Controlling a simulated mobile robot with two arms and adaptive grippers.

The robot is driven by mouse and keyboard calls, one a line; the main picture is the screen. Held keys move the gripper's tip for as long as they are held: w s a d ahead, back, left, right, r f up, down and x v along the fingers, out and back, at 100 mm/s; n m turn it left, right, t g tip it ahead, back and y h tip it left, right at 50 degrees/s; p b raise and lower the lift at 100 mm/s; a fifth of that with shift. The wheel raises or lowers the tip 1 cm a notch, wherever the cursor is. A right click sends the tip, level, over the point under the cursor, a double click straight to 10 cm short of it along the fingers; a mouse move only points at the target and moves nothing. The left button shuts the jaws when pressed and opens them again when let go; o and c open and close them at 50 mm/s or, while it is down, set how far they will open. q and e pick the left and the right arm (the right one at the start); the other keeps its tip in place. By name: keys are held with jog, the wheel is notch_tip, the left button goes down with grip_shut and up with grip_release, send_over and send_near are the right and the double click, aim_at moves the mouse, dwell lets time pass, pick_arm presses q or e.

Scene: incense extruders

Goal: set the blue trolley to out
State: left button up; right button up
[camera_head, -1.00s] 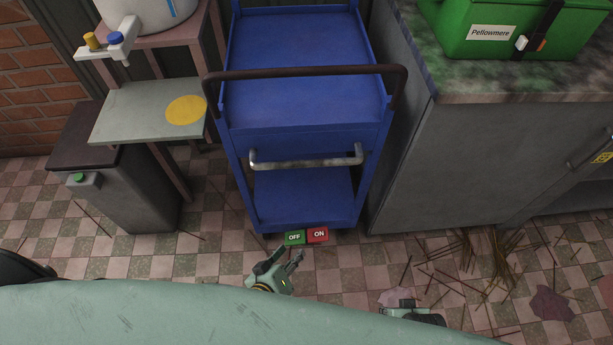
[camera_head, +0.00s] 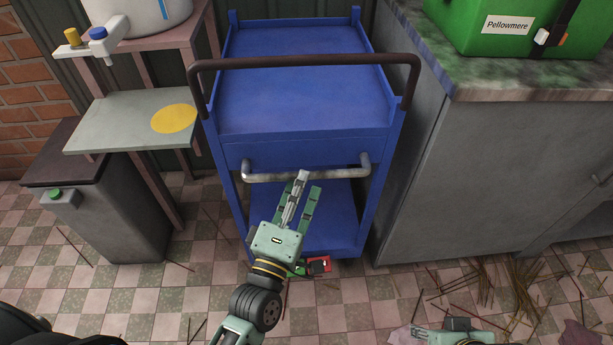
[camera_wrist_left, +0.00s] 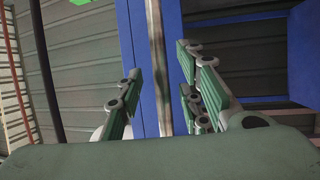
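The blue trolley (camera_head: 300,95) stands upright in the middle of the head view, with a dark push bar (camera_head: 300,62) across its top. A worn metal handle (camera_head: 265,177) runs across its front panel. A red ON pedal (camera_head: 319,265) and a green OFF pedal (camera_head: 299,268) sit low at its base, partly hidden by my left gripper. My left gripper (camera_head: 303,190) is open, its fingertips at the metal handle. In the left wrist view the handle (camera_wrist_left: 157,55) runs between the spread fingers (camera_wrist_left: 162,95); contact is unclear. My right gripper (camera_head: 460,330) shows only partly at the bottom edge.
A grey cabinet (camera_head: 470,180) stands close on the trolley's right, with a green Pellowmere box (camera_head: 490,28) on top. A shelf with a yellow disc (camera_head: 174,118) and a grey bin (camera_head: 115,215) stand on the left. Incense sticks (camera_head: 485,275) litter the floor at the right.

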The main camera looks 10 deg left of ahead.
aim_at(301, 151)
pick_arm(q)
jog(key=shift+x, duration=1.25)
jog(key=shift+w, duration=0.5)
jog(key=shift+r, duration=0.1)
pick_arm(e)
jog(key=shift+w+a+r+t, duration=0.1)
jog(key=shift+w+a+t, duration=0.1)
jog(key=shift+w, duration=0.3)
jog(key=shift+w+a+t, duration=0.1)
jog(key=shift+w+t, duration=0.1)
jog(key=shift+w, duration=0.25)
pick_arm(q)
jog(key=shift+c, duration=0.2)
jog(key=shift+d, duration=0.1)
grip_shut()
